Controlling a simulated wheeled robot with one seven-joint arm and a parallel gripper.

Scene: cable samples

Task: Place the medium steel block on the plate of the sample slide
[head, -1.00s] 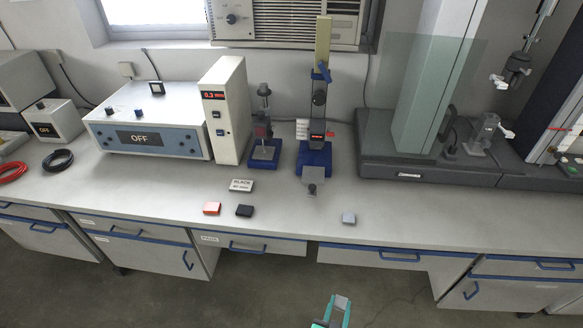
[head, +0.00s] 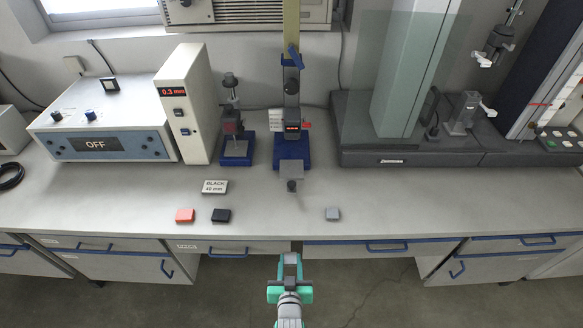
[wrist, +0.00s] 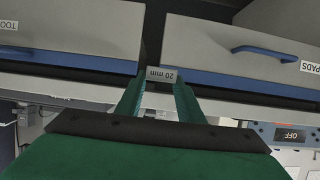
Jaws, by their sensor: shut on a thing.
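My gripper (head: 290,259) is in front of the bench, off its front edge in the head view. In the wrist view a small grey block marked "20 mm" (wrist: 161,74) sits between the fingertips, and my gripper is shut on it. It looks like the steel block; nothing shown confirms that it is the medium one. The stand with a yellow column and blue base (head: 290,150) is at the back middle of the bench. A grey plate with a round knob (head: 291,172) juts from its front, and looks like the sample slide's plate. It is bare.
A red block (head: 185,215), a black block (head: 221,215) and a white label card (head: 214,187) lie left of the stand. A smaller blue-based stand (head: 237,148) is beside it. A glass panel (head: 365,95) stands to the right.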

